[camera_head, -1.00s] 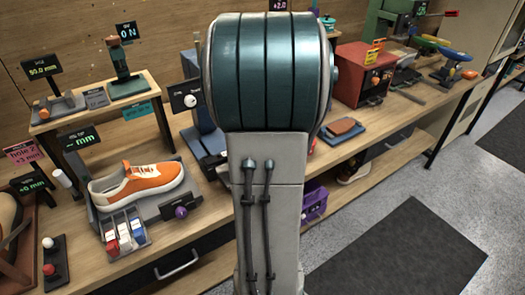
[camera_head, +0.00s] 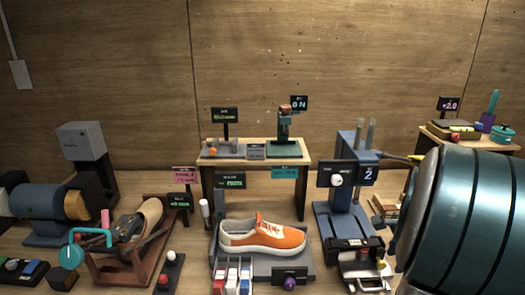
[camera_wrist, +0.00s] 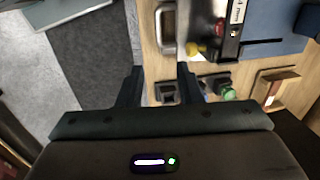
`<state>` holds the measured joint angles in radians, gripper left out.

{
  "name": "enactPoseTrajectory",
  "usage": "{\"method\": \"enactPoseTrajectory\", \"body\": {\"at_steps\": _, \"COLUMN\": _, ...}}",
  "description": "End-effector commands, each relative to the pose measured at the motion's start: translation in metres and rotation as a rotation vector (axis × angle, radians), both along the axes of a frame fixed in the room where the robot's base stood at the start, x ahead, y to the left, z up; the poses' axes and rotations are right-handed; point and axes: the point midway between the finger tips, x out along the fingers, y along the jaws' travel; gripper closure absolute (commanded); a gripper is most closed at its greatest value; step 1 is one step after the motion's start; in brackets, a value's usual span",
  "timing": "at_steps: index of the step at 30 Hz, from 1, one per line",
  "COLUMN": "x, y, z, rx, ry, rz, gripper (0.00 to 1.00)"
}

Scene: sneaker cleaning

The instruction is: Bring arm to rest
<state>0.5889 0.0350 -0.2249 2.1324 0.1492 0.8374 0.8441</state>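My gripper (camera_wrist: 160,85) shows in the wrist view with its two dark fingers apart and nothing between them. It hangs above the front edge of the workbench, with grey floor to the left in that view. In the head view, a teal and dark part of my arm fills the lower right; my gripper is not seen there. An orange and white sneaker (camera_head: 262,236) rests on a grey stand on the bench, apart from my arm.
A small wooden shelf (camera_head: 255,160) stands behind the sneaker. A blue press-like machine (camera_head: 345,200) stands to its right. A brown wooden rig (camera_head: 130,265) and a blue roller machine (camera_head: 45,210) stand to the left. A dark mat (camera_wrist: 72,10) lies on the floor.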

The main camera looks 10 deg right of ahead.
Motion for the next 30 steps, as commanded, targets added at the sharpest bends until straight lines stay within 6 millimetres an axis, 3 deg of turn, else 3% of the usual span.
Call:
{"method": "enactPoseTrajectory", "body": {"at_steps": 2, "x": 0.003, "y": 0.011, "z": 0.003, "rx": -0.007, "ry": -0.004, "rz": 0.053, "gripper": 0.67}}
{"method": "enactPoseTrajectory", "body": {"at_steps": 5, "x": 0.01, "y": 0.044, "z": 0.012, "rx": -0.031, "ry": -0.011, "rz": 0.222, "gripper": 0.67}}
{"method": "enactPoseTrajectory", "body": {"at_steps": 9, "x": 0.011, "y": 0.119, "z": 0.026, "rx": -0.095, "ry": -0.026, "rz": 0.626, "gripper": 0.67}}
{"method": "enactPoseTrajectory", "body": {"at_steps": 15, "x": -0.017, "y": 0.213, "z": 0.035, "rx": -0.222, "ry": -0.039, "rz": 1.23, "gripper": 0.67}}
{"method": "enactPoseTrajectory", "body": {"at_steps": 18, "x": -0.034, "y": 0.242, "z": 0.035, "rx": -0.28, "ry": -0.039, "rz": 1.458, "gripper": 0.67}}
{"method": "enactPoseTrajectory", "body": {"at_steps": 24, "x": -0.054, "y": 0.267, "z": 0.033, "rx": -0.347, "ry": -0.037, "rz": 1.693, "gripper": 0.67}}
{"method": "enactPoseTrajectory", "body": {"at_steps": 30, "x": -0.055, "y": 0.269, "z": 0.033, "rx": -0.354, "ry": -0.035, "rz": 1.717, "gripper": 0.67}}
